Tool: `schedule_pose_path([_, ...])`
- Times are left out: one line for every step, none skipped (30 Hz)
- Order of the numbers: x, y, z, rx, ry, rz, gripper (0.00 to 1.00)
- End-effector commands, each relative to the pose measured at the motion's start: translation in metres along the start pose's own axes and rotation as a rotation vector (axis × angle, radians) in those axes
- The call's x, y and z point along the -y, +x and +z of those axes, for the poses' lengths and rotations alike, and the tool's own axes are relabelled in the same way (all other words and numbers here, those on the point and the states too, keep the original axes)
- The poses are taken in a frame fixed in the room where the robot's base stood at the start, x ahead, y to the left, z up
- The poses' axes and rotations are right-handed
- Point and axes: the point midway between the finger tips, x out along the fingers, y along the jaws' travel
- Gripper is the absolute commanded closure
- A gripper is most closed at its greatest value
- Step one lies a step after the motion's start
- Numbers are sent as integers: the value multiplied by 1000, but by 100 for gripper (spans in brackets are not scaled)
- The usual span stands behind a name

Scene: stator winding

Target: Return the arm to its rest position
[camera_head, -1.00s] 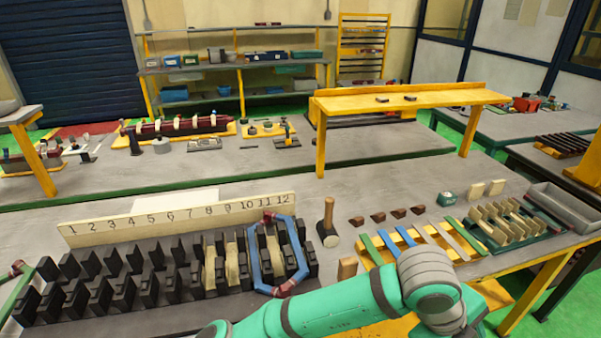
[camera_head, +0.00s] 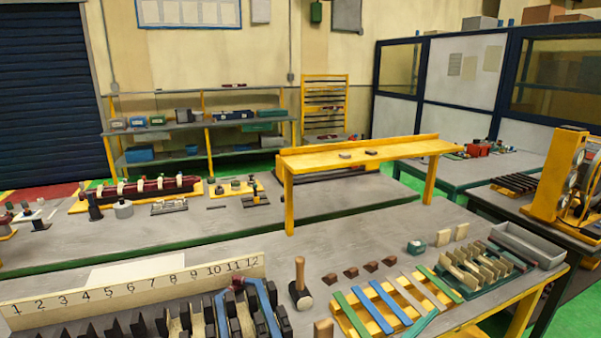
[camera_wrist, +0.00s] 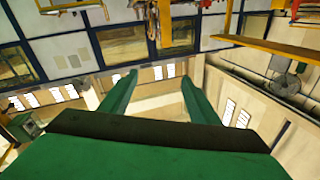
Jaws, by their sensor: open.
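My gripper (camera_wrist: 160,88) shows in the wrist view with its two green fingers wide apart and nothing between them. Past the fingers I see walls, windows and part of the room at a tilted angle. My gripper itself is outside the head view. No object touches the fingers in the wrist view.
A numbered board (camera_head: 140,292) stands behind black slotted blocks with a blue coil (camera_head: 262,308). A mallet (camera_head: 300,284), a yellow rack of strips (camera_head: 350,315) and a grey tray (camera_head: 528,246) are on the bench. A yellow raised shelf (camera_head: 372,153) crosses behind.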

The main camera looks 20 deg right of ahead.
Motion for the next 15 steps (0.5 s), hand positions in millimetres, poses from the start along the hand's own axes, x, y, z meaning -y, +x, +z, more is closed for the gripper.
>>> schedule_pose_path([7,-7,10,-7,-53,-56,44])
schedule_pose_path([11,-11,14,-11,-80,-88,44])
schedule_pose_path([17,-17,21,-15,-114,-133,44])
schedule_pose_path([21,-22,27,-19,-140,-166,44])
schedule_pose_path([25,-27,32,-21,-163,-199,44])
schedule_pose_path([30,-35,41,-22,-195,-244,44])
schedule_pose_path([33,-41,47,-24,-218,-276,44])
schedule_pose_path([37,-48,54,-24,-238,-311,44])
schedule_pose_path([40,-57,62,-23,-268,-353,44])
schedule_pose_path([42,-64,70,-21,-287,-386,44])
schedule_pose_path([44,-71,77,-20,-307,-417,44])
schedule_pose_path([46,-82,86,-16,-331,-461,44])
schedule_pose_path([46,-90,94,-12,-348,-492,44])
schedule_pose_path([47,-98,102,-8,-365,-524,44])
schedule_pose_path([47,-110,111,-2,-384,-565,44])
